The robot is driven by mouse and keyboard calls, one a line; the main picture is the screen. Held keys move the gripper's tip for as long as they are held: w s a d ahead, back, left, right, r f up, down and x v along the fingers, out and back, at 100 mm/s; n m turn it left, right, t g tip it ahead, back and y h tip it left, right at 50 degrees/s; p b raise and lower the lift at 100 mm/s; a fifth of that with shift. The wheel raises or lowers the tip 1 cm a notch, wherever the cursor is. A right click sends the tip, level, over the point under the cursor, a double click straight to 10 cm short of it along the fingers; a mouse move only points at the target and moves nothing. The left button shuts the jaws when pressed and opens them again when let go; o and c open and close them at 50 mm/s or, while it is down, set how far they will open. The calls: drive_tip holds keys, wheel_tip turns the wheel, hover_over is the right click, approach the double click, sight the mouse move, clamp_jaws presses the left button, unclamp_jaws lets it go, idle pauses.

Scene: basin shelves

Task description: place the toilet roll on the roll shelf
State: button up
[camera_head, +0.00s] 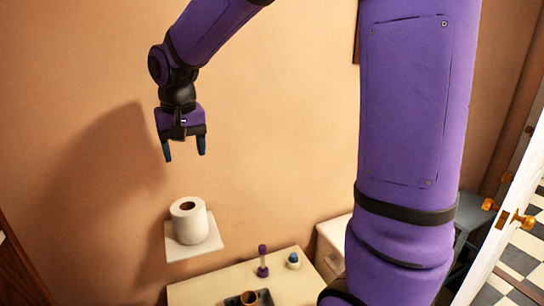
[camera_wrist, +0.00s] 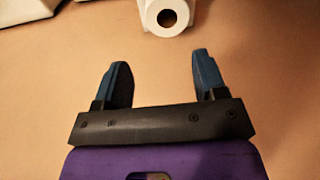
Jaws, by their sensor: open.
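The white toilet roll (camera_head: 189,222) stands upright on a small white wall shelf (camera_head: 178,250) at the lower left of the head view. The roll also shows at the top edge of the wrist view (camera_wrist: 150,20), cut off by the frame. My gripper (camera_head: 185,155) hangs above the roll with its fingers pointing down, clearly apart from it. It is open and empty, and the wrist view shows both blue fingertips (camera_wrist: 162,75) spread with bare wall between them.
A cream cabinet top (camera_head: 205,290) below holds a purple-topped item (camera_head: 263,262), a small blue-capped item (camera_head: 293,261) and a dark tray with a brown cup (camera_head: 249,298). A white door (camera_head: 505,215) stands at the right. The orange wall is bare around my gripper.

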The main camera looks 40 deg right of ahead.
drive_tip(key=s+d+r+n+t, duration=0.1)
drive_tip(key=s+d+r+t, duration=0.1)
drive_tip(key=s, duration=0.9)
drive_tip(key=s+d+r+n+t, duration=0.1)
drive_tip(key=s+d, duration=0.3)
drive_tip(key=s, duration=0.8)
drive_tip(key=shift+s+r+n+t, duration=0.3)
drive_tip(key=shift+r+n+t, duration=0.15)
drive_tip(key=shift+r, duration=0.25)
